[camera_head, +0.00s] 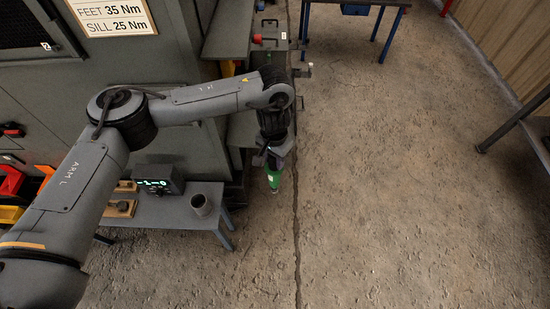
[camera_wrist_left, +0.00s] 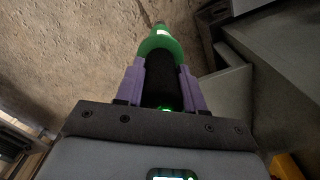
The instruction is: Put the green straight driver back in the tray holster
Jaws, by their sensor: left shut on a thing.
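The green straight driver (camera_head: 273,178) hangs from my left gripper (camera_head: 273,155), roughly upright with its green end down, in the head view. In the left wrist view the driver (camera_wrist_left: 160,42) has a green body and a black grip, and the two purple fingers of my left gripper (camera_wrist_left: 161,85) are shut on the black grip. The driver is over open concrete floor, to the right of the small grey table. I cannot make out the tray holster for certain. My right gripper is not in view.
The grey table (camera_head: 170,216) at lower left carries a cup (camera_head: 201,204), a display box (camera_head: 158,179) and wooden blocks (camera_head: 121,208). A large grey enclosure (camera_head: 130,65) stands behind my left arm. A blue-legged bench (camera_head: 355,3) is at the top.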

